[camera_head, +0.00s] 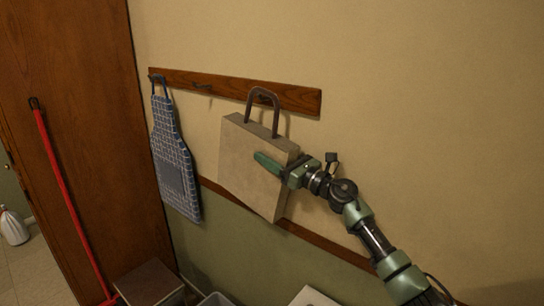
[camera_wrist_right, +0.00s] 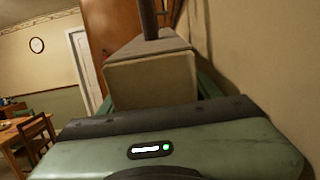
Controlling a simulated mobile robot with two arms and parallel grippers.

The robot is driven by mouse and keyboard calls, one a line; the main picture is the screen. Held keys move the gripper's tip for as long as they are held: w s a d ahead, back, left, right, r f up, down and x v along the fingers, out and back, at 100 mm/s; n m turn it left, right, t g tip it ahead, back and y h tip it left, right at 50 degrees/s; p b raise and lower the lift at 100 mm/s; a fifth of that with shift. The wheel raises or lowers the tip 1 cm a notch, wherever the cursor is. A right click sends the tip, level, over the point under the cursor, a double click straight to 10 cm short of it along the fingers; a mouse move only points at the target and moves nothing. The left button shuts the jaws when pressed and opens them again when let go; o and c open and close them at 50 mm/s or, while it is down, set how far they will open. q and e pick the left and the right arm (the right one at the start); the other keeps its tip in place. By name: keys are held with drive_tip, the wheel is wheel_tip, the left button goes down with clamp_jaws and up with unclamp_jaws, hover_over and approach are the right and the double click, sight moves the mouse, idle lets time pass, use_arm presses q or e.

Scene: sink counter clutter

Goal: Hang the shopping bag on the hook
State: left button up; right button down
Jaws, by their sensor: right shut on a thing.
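The shopping bag (camera_head: 250,168) is a beige, box-shaped bag with a dark looped handle (camera_head: 263,93) on top. It is upright against the wall, below the wooden hook rail (camera_head: 300,96). The handle stands in front of the rail's right part. I cannot tell whether it is over a hook. One hook (camera_head: 202,87) shows empty at the rail's middle. My right gripper (camera_head: 276,166) is shut on the bag at its right side. In the right wrist view the bag (camera_wrist_right: 152,80) fills the space between the fingers. My left gripper is not in view.
A blue checked apron (camera_head: 173,155) hangs at the rail's left end. A brown wooden cabinet (camera_head: 85,120) stands at left with a red-handled tool (camera_head: 62,180) along it. A stool (camera_head: 148,283) and a grey bin (camera_head: 217,299) are below. The wall at right is bare.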

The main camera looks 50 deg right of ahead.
idle(0.4)
drive_tip(key=shift+c, duration=2.2)
unclamp_jaws()
drive_tip(key=shift+o, duration=1)
drive_tip(key=shift+a+r, duration=0.1)
drive_tip(key=shift+r, duration=0.05)
